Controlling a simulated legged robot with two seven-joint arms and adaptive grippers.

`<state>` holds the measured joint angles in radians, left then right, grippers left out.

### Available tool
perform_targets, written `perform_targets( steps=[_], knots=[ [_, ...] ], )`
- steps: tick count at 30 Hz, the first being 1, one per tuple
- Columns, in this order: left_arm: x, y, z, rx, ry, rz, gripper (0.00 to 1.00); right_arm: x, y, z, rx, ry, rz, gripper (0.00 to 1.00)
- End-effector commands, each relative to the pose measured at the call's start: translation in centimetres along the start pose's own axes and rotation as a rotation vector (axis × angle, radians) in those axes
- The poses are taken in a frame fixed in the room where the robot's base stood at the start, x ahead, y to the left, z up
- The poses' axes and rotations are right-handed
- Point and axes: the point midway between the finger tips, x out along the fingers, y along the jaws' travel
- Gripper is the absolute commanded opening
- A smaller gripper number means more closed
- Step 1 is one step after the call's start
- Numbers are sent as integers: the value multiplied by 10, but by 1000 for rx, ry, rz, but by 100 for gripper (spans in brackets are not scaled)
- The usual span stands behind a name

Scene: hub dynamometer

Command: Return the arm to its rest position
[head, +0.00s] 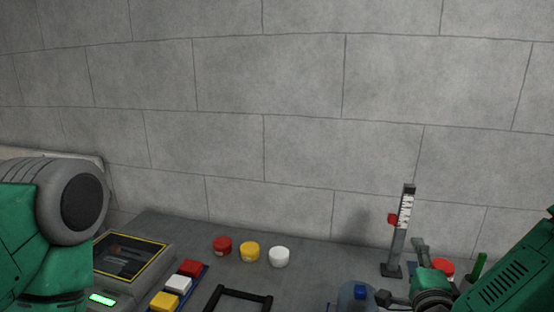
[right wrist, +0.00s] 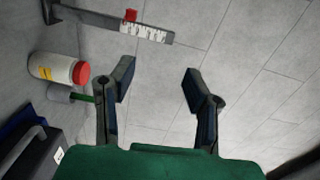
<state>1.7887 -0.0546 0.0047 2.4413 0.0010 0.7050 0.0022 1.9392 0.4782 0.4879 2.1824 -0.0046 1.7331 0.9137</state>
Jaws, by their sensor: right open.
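My right arm (head: 515,270), green with dark joints, comes in from the right edge of the head view. Part of my left arm (head: 50,220) shows at the left edge. My left gripper is out of view.
A console with a screen (head: 128,255) stands at left, beside red, white and yellow blocks (head: 178,285). Red (head: 222,246), yellow (head: 249,251) and white (head: 279,257) round pieces sit near the wall. A black frame (head: 240,293) lies in front. A red-capped white bottle (right wrist: 55,70) is near my right gripper.

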Motion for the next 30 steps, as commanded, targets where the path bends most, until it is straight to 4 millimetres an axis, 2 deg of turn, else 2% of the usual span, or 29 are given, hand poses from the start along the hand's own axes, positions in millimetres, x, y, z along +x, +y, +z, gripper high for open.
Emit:
perform_targets(
  steps=[8, 13, 17, 20, 21, 24, 27, 30],
  knots=[
    [0, 0, -1, 0, 2, 0, 48, -25, 54, 20, -193, -134, 156, 43],
    [0, 0, -1, 0, 2, 0, 48, -55, 98, 28, -359, -255, 283, 43],
    [0, 0, -1, 0, 1, 0, 48, -90, 142, 32, -528, -390, 411, 43],
    [0, 0, 0, 0, 1, 0, 48, -131, 183, 28, -698, -537, 536, 43],
    [0, 0, 0, 0, 1, 0, 48, -152, 201, 24, -776, -610, 595, 43],
    [0, 0, 0, 0, 1, 0, 48, -206, 238, 5, -962, -800, 733, 43],
    [0, 0, 0, 0, 1, 0, 48, -254, 260, -18, -1107, -972, 846, 43],
    [0, 0, 0, 0, 1, 0, 48, -296, 273, -42, -1221, -1131, 943, 43]
  ],
)
